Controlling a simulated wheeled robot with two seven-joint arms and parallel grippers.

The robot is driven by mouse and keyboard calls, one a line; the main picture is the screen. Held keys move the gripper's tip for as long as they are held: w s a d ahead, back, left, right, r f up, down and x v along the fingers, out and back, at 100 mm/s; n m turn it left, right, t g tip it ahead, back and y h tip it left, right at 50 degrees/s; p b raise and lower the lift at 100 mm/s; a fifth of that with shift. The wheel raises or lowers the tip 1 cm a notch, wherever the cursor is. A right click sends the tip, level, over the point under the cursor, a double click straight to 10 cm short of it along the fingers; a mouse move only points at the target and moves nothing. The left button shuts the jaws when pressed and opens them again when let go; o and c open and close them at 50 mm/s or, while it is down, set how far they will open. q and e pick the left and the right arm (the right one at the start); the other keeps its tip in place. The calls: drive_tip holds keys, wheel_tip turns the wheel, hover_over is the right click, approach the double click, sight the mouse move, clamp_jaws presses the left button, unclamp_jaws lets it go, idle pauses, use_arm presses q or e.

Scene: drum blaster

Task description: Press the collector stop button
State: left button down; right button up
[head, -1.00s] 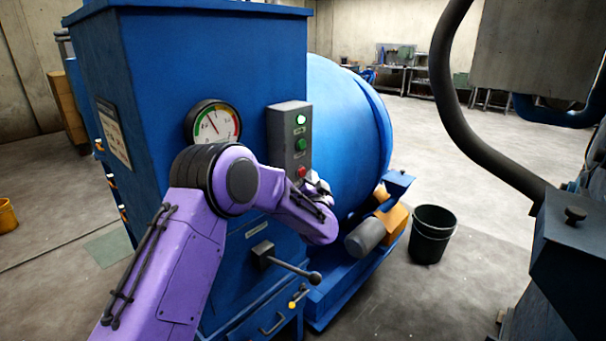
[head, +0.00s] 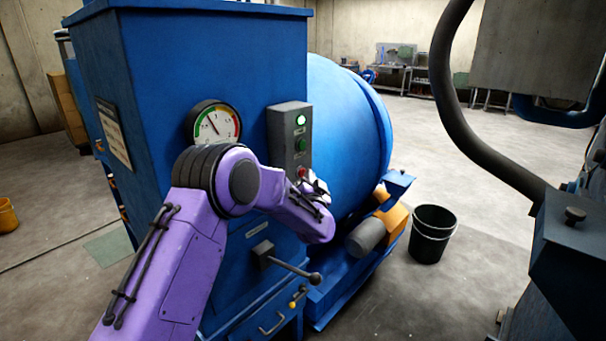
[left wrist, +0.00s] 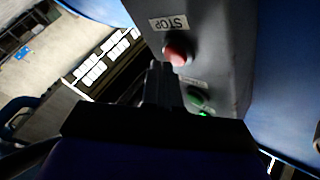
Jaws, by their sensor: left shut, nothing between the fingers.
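The grey control box (head: 289,140) is on the front of the blue cabinet. It carries a lit white-green lamp (head: 301,119), a green button (head: 302,144) and a red button (head: 301,172). In the left wrist view the red stop button (left wrist: 175,54) sits beside a STOP label (left wrist: 168,23), with the green button (left wrist: 196,97) lower down. My left gripper (head: 318,187) is at the lower end of the box, close to the red button. Its shut fingers (left wrist: 161,80) point toward the red button; I cannot tell whether they touch it. My right gripper is out of view.
A round gauge (head: 213,125) is on the blue cabinet (head: 205,50), left of the box. A lever (head: 290,266) sticks out below my left forearm. The blue drum (head: 345,135) is behind. A black bucket (head: 432,234) stands on open floor to the right.

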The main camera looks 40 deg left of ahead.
use_arm(q)
drive_tip(key=shift+a, duration=0.45)
idle(0.6)
drive_tip(key=shift+d, duration=0.85)
drive_tip(key=d, duration=0.1)
drive_tip(key=d+p, duration=0.1)
drive_tip(key=d, duration=0.3)
drive_tip(key=shift+s, duration=0.25)
drive_tip(key=shift+f, duration=0.1)
idle(0.7)
